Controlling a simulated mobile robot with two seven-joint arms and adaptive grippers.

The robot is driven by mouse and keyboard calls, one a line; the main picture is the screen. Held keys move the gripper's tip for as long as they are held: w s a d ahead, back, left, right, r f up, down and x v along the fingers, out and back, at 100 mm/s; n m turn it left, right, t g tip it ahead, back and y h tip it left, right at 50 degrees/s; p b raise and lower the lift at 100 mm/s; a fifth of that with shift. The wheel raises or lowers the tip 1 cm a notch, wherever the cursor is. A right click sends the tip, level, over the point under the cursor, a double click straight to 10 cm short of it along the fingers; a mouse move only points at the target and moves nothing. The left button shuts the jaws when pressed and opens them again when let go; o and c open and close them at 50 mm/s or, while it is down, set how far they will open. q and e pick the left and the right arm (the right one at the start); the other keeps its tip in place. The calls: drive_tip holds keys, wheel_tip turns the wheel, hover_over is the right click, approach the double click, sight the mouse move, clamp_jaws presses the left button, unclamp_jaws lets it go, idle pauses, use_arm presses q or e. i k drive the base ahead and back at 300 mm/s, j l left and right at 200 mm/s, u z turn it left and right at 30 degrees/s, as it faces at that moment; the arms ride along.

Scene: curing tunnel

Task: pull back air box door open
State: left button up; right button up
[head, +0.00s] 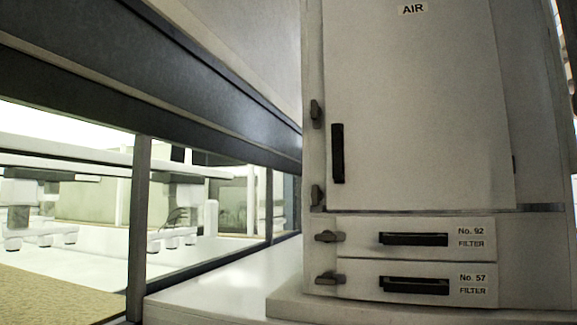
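The air box door (422,110) is a tall pale panel on the front of a pale cabinet, with an "AIR" label (412,9) near its top. It looks shut. Its dark vertical handle (337,153) is at the door's left edge. Two dark latches sit left of the door, an upper one (317,112) and a lower one (318,195). Neither of my grippers shows in the head view.
Below the door are two filter drawers, No. 92 (355,238) and No. 57 (355,284), each with a dark handle and a side latch. A pale ledge (215,300) runs below. A glazed tunnel wall with a dark beam (150,85) stands left.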

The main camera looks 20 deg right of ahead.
sight(416, 118)
drive_tip(key=k+l, duration=0.2)
drive_tip(key=k+l+z, duration=0.15)
drive_tip(key=l, duration=0.25)
drive_tip(key=k+l, duration=0.25)
drive_tip(key=l+z, duration=0.05)
